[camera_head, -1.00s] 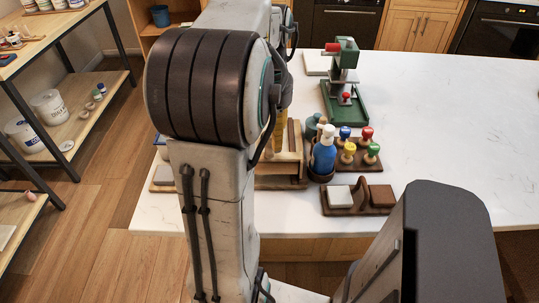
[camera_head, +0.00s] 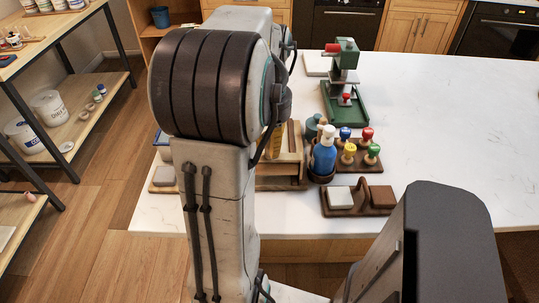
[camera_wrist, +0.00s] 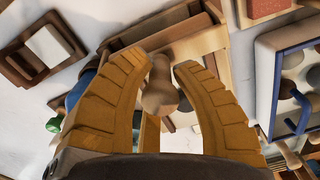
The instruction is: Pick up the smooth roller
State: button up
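In the wrist view my gripper (camera_wrist: 158,62) has its two yellow fingers spread apart. A tan wooden piece with a rounded end (camera_wrist: 160,92), perhaps the handle of the smooth roller, lies between them, with no clear grip on it. Its far part runs toward a wooden rack (camera_wrist: 205,32). In the head view my arm hides most of the gripper; only a yellow sliver shows beside the wooden rack (camera_head: 280,182). I cannot make out a whole roller in either view.
A blue bottle (camera_head: 324,155), a stand of coloured knobbed tools (camera_head: 345,164) and a handled block holder (camera_head: 370,209) stand right of the rack. A green press (camera_head: 345,95) is farther back. The counter's right side (camera_head: 450,130) is clear.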

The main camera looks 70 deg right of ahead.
grip_shut()
jog(key=shift+r, duration=0.1)
